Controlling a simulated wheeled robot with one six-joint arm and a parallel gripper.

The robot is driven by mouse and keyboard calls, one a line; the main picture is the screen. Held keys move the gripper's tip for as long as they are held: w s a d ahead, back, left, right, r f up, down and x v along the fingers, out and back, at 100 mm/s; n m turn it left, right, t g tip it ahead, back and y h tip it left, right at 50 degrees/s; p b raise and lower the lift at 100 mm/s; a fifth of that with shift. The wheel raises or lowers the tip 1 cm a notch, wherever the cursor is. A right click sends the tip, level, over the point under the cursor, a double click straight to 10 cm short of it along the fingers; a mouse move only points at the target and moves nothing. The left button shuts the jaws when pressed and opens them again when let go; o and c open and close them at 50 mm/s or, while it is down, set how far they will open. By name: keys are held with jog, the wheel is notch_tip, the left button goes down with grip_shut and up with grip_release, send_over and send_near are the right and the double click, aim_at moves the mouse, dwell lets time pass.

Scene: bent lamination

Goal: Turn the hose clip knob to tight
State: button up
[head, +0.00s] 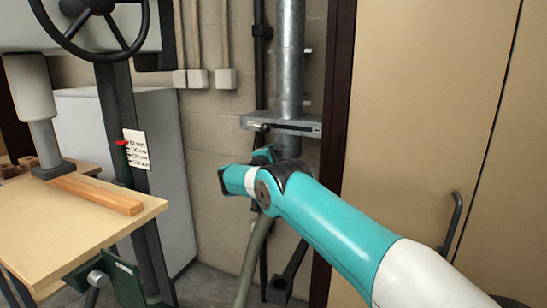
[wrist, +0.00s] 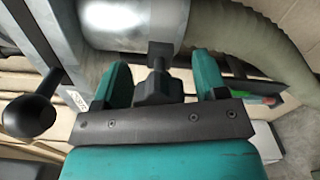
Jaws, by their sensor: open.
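The dark hose clip knob (wrist: 157,88) shows in the wrist view, on a short dark stem below a silver pipe collar (wrist: 130,22). My gripper (wrist: 163,65) is open, with one teal finger on each side of the knob. Gaps show between the knob and both fingers. A beige ribbed hose (wrist: 235,30) runs from the collar to the right. In the head view my gripper (head: 266,154) is beside the lower end of the metal pipe (head: 290,60), and the knob is hidden there. I cannot read any tight marking.
A black ball-ended handle (wrist: 30,115) stands left of my gripper, by a metal slide plate (head: 285,125). A wooden bench (head: 75,225) with a wood strip (head: 95,193) and a machine stand at left. A tan cabinet (head: 420,100) is at right.

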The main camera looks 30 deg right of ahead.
jog(key=c, duration=0.9)
jog(key=shift+f+b, duration=0.1)
jog(key=shift+b, duration=0.3)
jog(key=shift+m+b, duration=6.6)
jog(key=shift+m, duration=2.2)
